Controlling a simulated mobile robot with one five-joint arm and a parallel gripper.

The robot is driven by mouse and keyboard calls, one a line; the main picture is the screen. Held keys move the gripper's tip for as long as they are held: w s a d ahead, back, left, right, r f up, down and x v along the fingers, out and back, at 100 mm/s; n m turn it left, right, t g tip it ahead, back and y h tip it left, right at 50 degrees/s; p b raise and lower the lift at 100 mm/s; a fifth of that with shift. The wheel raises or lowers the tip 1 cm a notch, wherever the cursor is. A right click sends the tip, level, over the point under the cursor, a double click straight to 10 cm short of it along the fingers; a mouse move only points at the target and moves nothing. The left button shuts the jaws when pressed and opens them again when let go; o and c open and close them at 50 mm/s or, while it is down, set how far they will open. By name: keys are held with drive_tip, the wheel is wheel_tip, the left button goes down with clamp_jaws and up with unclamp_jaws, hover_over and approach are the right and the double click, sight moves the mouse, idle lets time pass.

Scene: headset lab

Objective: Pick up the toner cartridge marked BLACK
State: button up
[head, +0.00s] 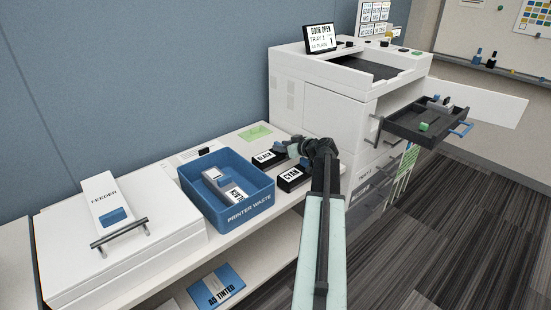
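A dark toner cartridge marked BLACK (264,158) lies on the white counter, just behind and to the right of the blue bin. A second dark cartridge marked CYAN (291,177) lies in front of it, to its right. My gripper (298,148) is at the far end of my arm, just to the right of the BLACK cartridge and above or behind the CYAN one. Its fingers are small and dark, and I cannot tell whether they are open or touch anything. The right end of the BLACK cartridge is close to the gripper.
The blue PRINTER WASTE bin (228,216) holds grey-white items, one with a partly hidden label. A white FEEDER unit (150,240) stands left. The printer (340,108) stands behind right, its dark tray (400,124) pulled out. A green pad (256,133) lies at the back.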

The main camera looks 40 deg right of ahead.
clamp_jaws()
idle(1.2)
